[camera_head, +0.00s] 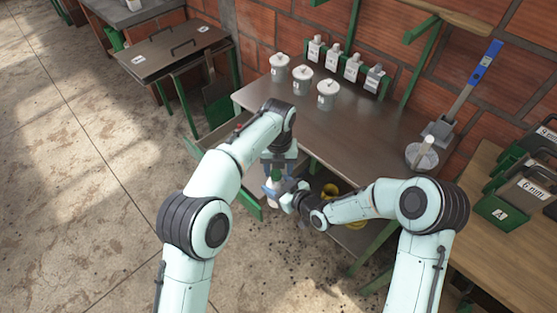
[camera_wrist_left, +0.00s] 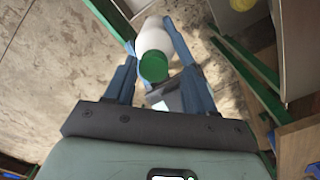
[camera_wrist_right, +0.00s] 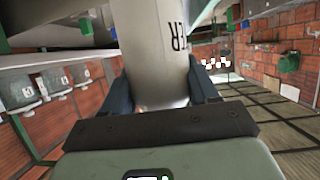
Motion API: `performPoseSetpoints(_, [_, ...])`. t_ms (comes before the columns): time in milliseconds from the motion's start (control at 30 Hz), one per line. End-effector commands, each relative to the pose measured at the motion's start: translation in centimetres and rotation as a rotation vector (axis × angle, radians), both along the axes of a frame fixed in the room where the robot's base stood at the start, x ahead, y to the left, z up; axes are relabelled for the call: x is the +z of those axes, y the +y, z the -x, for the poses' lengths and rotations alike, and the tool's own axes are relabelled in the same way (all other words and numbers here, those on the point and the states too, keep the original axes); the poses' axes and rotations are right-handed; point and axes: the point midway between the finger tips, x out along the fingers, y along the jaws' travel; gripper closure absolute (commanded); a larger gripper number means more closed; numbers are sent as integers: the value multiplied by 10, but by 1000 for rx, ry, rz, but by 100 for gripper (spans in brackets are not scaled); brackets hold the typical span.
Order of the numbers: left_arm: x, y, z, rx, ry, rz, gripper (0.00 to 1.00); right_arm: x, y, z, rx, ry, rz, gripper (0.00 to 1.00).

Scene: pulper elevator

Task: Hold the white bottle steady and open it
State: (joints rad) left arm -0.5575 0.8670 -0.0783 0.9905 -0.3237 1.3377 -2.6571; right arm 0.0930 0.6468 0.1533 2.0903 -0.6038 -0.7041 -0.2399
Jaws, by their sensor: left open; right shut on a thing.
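The white bottle (camera_wrist_left: 153,40) with its green cap (camera_wrist_left: 153,67) lies between the spread fingers of my left gripper (camera_wrist_left: 150,40) in the left wrist view. Gaps show beside the cap, so that gripper is open around it. In the head view my left gripper (camera_head: 278,165) is above the bottle, pointing down. My right gripper (camera_head: 279,192) is shut on the bottle's body from the right side. In the right wrist view the bottle body (camera_wrist_right: 155,45), with dark letters, fills the space between the right fingers (camera_wrist_right: 160,90). The arms partly hide the bottle in the head view.
The bottle is held in front of a metal table (camera_head: 340,128). Three lidded pots (camera_head: 303,80) and several small dispensers (camera_head: 351,67) stand at its back. A blue-handled tool (camera_head: 470,85) leans at right. A wooden table (camera_head: 490,240) with green boxes is further right. Left floor is clear.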

Motion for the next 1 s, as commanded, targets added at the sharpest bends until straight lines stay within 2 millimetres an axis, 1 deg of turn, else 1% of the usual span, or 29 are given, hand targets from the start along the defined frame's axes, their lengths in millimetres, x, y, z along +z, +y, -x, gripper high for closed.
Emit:
performPoseSetpoints(100, [-5,0,0,0,0,0,45,1,0,0,0,-2,0,100])
performPoseSetpoints(333, [-5,0,0,1,0,0,45,1,0,0,0,-2,0,100])
performPoseSetpoints(367, [-5,0,0,0,0,0,55,1,0,0,0,-2,0,100])
performPoseSetpoints(400, [-5,0,0,0,0,0,68,1,0,0,0,-2,0,100])
performPoseSetpoints(467, [-5,-1,0,0,0,1,87,1,1,0,1,-3,-1,100])
performPoseSetpoints(500, [-5,-1,0,-1,0,2,100,1,1,0,2,-3,-1,100])
performPoseSetpoints(667, [-4,-3,1,-2,0,5,100,2,2,0,5,-4,-1,100])
performPoseSetpoints(767, [-4,-4,1,33,2,7,100,2,3,0,7,-4,-1,100])
performPoseSetpoints(867, [-4,-5,1,162,3,8,100,2,4,1,9,-4,-3,100])
performPoseSetpoints(1000, [-4,-7,0,468,3,9,100,2,5,1,12,-5,-2,100])
